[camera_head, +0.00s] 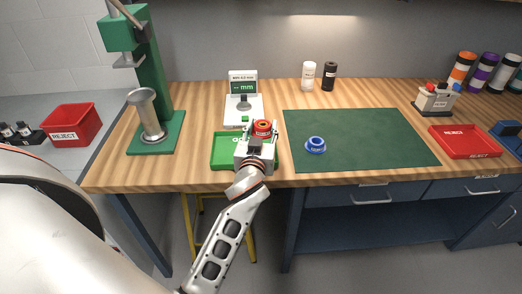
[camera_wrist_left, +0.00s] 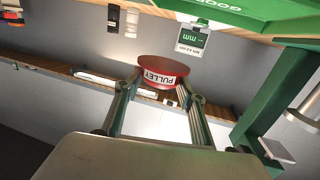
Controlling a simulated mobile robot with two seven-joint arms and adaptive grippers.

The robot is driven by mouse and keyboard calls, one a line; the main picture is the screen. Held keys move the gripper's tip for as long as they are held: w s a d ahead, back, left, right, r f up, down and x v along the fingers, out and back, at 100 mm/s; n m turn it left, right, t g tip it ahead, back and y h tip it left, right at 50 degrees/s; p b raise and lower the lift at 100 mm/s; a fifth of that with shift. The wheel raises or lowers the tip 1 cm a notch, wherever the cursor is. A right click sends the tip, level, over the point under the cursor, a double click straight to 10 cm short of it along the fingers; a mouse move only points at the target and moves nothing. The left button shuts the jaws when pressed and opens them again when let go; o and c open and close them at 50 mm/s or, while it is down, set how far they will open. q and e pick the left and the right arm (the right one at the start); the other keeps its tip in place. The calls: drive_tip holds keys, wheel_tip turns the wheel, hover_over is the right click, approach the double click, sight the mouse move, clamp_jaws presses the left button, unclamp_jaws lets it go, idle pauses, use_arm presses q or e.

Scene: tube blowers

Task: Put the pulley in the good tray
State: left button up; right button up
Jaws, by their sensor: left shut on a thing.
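The red pulley (camera_head: 262,127) is between the fingers of my left gripper (camera_head: 262,134), which is shut on it. In the left wrist view the pulley (camera_wrist_left: 163,70) shows its white PULLEY label between the two fingertips (camera_wrist_left: 160,88). The green good tray (camera_head: 222,152) lies on the bench, and my gripper and the pulley are over its right part, hiding some of it. The tray, with its GOOD label, also shows at the top right of the left wrist view (camera_wrist_left: 235,10). The height of the pulley above the tray is hard to tell. My right gripper is out of view.
A gauge with a display (camera_head: 243,95) stands behind the tray. A green press (camera_head: 155,110) is at left. A blue ring-shaped part (camera_head: 316,145) sits on the dark green mat (camera_head: 370,130). Red reject trays stand at far left (camera_head: 72,125) and right (camera_head: 465,142).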

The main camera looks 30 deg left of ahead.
use_arm(q)
wheel_tip(320, 180, down, 4)
drive_tip(key=shift+f+b, duration=0.2)
drive_tip(key=shift+b, duration=0.15)
drive_tip(key=shift+f, duration=0.4)
wheel_tip(320, 180, down, 3)
drive_tip(key=b, duration=0.2)
drive_tip(key=shift+b, duration=0.4)
drive_tip(key=shift+f+b, duration=0.3)
drive_tip(key=shift+f, duration=0.2)
drive_tip(key=shift+r, duration=0.1)
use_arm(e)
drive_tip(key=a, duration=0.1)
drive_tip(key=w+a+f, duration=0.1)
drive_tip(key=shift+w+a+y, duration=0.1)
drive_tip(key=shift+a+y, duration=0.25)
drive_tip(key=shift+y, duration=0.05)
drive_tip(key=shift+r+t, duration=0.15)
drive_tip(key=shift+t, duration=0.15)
